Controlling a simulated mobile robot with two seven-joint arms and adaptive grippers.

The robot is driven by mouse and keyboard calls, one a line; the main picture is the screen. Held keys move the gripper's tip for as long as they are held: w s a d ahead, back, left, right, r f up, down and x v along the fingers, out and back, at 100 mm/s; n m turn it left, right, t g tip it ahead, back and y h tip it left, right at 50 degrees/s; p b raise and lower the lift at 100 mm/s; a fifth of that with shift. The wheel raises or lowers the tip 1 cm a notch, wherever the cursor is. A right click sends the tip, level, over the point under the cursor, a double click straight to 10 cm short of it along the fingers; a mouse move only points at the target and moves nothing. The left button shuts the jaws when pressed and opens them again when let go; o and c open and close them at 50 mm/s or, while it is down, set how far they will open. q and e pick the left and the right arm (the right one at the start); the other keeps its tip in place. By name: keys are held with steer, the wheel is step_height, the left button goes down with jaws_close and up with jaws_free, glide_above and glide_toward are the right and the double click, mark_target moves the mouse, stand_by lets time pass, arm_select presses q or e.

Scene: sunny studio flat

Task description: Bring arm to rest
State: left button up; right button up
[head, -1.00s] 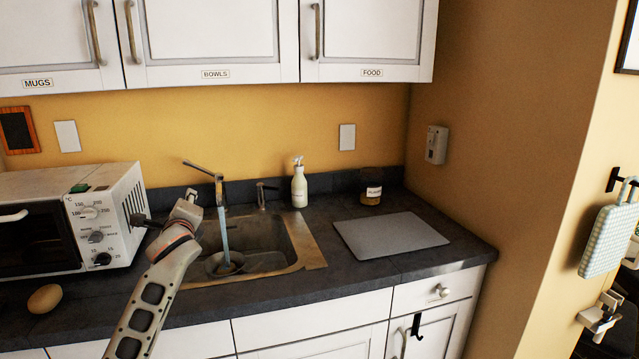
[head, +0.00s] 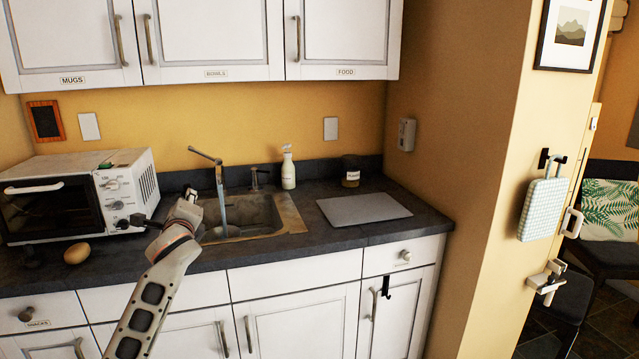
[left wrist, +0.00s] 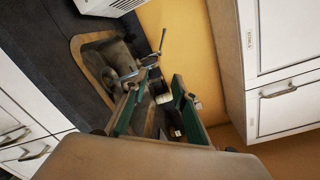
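My left arm (head: 150,305) rises from the bottom of the head view, bent up toward the counter. My left gripper (head: 172,207) shows in front of the sink (head: 285,215) and beside the toaster oven (head: 125,170). In the left wrist view the two green-padded fingers of the left gripper (left wrist: 155,85) stand apart with nothing held between them. The faucet (left wrist: 160,48) and sink lie beyond the fingers. My right arm and right gripper are in neither view.
On the counter are a brown potato-like item (head: 77,253), a soap bottle (head: 288,170), a jar (head: 351,171) and a grey board (head: 362,208). Cabinets hang above.

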arm_select(q)
steer(key=s+d+f+n+g+h, duration=0.15)
steer(key=s+f, duration=0.35)
steer(key=f, duration=0.5)
steer(key=s+d+f+n+h, duration=0.25)
steer(key=s+f, duration=0.25)
steer(key=f, duration=0.4)
steer(key=s+d+f+n+g+h, duration=0.1)
steer(key=s+d+f+n, duration=0.15)
steer(key=s+f, duration=0.55)
steer(key=s+d+f+n+g+h, duration=0.1)
steer(key=s+d+f+n, duration=0.1)
steer(key=s+f, duration=0.4)
steer(key=s+d+f+n+g+h, duration=0.1)
steer(key=s+d+f+n, duration=0.2)
steer(key=s, duration=1.1)
steer(key=s+d+f+n+g+h, duration=0.1)
steer(key=s+d+f+n, duration=0.2)
steer(key=s+f, duration=0.6)
steer(key=shift+s+f+n, duration=0.4)
steer(key=shift+s+n, duration=0.15)
steer(key=shift+n, duration=0.7)
